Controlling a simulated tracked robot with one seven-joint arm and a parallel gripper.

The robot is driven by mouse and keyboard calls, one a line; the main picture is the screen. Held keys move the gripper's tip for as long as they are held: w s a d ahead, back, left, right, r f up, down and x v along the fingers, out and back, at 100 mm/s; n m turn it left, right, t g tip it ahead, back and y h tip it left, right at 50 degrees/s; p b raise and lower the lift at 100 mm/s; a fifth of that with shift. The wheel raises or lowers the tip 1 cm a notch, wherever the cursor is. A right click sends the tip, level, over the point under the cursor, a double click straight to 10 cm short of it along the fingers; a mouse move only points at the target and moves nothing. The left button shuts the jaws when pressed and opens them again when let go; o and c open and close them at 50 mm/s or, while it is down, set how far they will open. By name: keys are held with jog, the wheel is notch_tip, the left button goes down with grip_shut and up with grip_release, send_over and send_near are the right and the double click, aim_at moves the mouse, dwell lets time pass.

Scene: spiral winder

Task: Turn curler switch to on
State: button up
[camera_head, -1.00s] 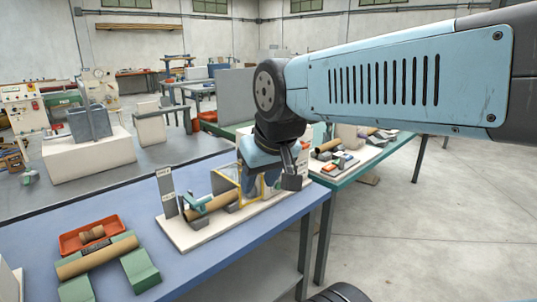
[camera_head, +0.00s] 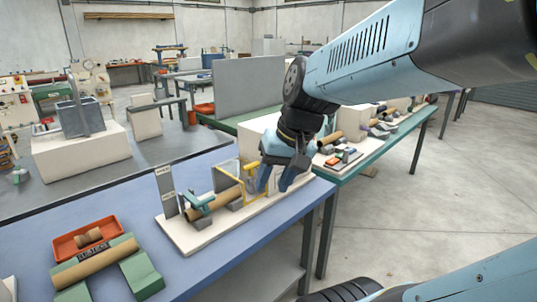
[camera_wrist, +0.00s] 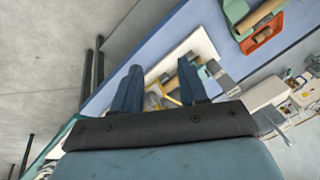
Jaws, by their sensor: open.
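The spiral winder is a white base board (camera_head: 190,238) on the blue table, carrying a brown cardboard tube (camera_head: 228,197), a yellow frame (camera_head: 234,182) and a teal clamp-like part (camera_head: 198,203). A grey upright plate (camera_head: 167,190) with small white labels stands at its left end. I cannot make out the curler switch for certain. My gripper (camera_head: 274,188) is open and empty, its two blue fingers pointing down over the right end of the board. In the wrist view, the fingers of my gripper (camera_wrist: 160,68) are apart, with the yellow frame (camera_wrist: 174,99) partly showing between them.
At the left of the blue table (camera_head: 130,200) are a red tray (camera_head: 62,247) with a spool and a tube on green blocks (camera_head: 142,274). A green-edged table (camera_head: 385,158) with more parts stands behind at the right. Open floor lies at the right.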

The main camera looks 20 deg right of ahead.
jog(key=w+d+f+m+t+y, duration=0.2)
jog(key=w+d+f+m+y, duration=0.1)
jog(key=w+m+y, duration=0.3)
jog(key=w+d+f+m+t+y, duration=0.1)
jog(key=w+d+f+m+y, duration=0.2)
jog(key=w+m, duration=0.35)
jog(key=w+d+f+m+t+h, duration=0.3)
jog(key=d+m+t, duration=0.2)
jog(key=d, duration=0.6)
jog(key=w+d+f+m+t+h, duration=0.2)
jog(key=w+d+f+m+t, duration=0.3)
jog(key=d, duration=0.5)
jog(key=r+x, duration=0.2)
jog(key=x, duration=1)
jog(key=shift+w+n+t, duration=0.3)
jog(key=shift+n+t, duration=0.05)
jog(key=shift+t, duration=0.05)
jog(key=shift+a, duration=0.15)
